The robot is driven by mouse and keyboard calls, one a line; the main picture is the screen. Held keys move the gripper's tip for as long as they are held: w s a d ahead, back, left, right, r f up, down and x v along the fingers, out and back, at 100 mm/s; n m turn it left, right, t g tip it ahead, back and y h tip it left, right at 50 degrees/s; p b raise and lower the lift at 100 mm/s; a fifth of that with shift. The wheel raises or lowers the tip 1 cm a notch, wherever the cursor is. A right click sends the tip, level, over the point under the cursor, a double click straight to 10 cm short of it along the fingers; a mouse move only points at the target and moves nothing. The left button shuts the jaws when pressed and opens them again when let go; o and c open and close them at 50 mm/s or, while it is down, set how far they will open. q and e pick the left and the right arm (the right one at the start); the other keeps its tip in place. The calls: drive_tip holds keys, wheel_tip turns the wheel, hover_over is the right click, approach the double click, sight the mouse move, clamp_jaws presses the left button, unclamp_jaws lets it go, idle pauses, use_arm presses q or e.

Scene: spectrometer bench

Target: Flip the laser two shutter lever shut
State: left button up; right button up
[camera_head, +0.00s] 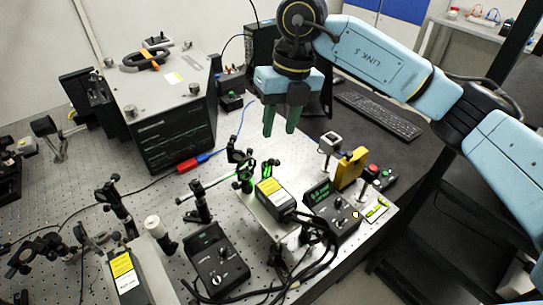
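My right gripper (281,121) hangs from the blue arm above the back of the bench, fingers pointing down. Its two green fingertips are apart with nothing between them. It is clear of the lasers and controllers. A black laser box with a yellow label (272,190) sits on a raised plate in the middle. Another box with a yellow label (124,272) stands at the front left. I cannot read which one is laser two. A yellow upright block (349,168) stands right of the middle laser. The shutter lever cannot be made out clearly. My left gripper is out of view.
Black controllers with knobs (217,263) and (331,208) stand at the front, with loose cables between them. A large dark instrument box (170,110) fills the back left. Small optics posts crowd the middle. A keyboard (378,112) lies on the dark desk behind.

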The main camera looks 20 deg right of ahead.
sight(272, 160)
drive_tip(key=f, duration=0.3)
drive_tip(key=a+f, duration=0.1)
drive_tip(key=f, duration=0.2)
drive_tip(key=f+p, duration=0.1)
drive_tip(key=f, duration=0.2)
drive_tip(key=shift+s+a+f, duration=0.1)
drive_tip(key=shift+a+f, duration=0.1)
drive_tip(key=shift+a, duration=0.15)
drive_tip(key=shift+c, duration=0.5)
